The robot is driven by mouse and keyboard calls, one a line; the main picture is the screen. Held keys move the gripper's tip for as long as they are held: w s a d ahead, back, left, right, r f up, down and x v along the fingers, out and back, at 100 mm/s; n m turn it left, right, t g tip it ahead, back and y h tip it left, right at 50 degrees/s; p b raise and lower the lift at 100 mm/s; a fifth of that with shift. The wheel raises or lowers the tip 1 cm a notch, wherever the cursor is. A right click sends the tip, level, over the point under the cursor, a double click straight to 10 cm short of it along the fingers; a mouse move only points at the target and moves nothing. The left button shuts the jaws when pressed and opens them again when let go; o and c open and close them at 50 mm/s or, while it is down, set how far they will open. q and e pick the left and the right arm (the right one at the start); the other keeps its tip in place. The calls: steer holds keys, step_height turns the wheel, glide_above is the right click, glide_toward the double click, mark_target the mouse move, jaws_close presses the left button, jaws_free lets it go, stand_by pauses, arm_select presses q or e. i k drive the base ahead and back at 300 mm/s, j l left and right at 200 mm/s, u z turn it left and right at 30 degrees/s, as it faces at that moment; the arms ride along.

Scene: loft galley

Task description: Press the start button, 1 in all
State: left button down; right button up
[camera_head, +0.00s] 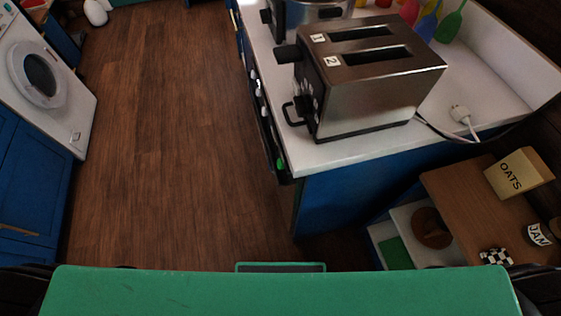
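No part in view is clearly marked as a start button. A steel two-slot toaster (365,95) stands on the white counter, with plates marked 1 and 2 on top and a black lever and controls on its left end. A dark appliance front under the counter edge carries small knobs and a bright green spot (280,163); I cannot tell whether this is a button. A white washing machine (75,105) with a round dark door stands at the far left. Neither of my grippers is in view.
The wooden floor (165,130) is clear between the blue cabinets (25,180) and the counter (310,155). A wooden shelf (450,185) at the right holds an oats box (518,174) and a jam jar (537,235).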

mark_target(279, 163)
steer(key=z, duration=1.6)
steer(key=k+z, duration=0.35)
steer(key=k+l, duration=0.2)
steer(key=k, duration=0.35)
steer(key=k+l, duration=0.15)
steer(key=k, duration=0.4)
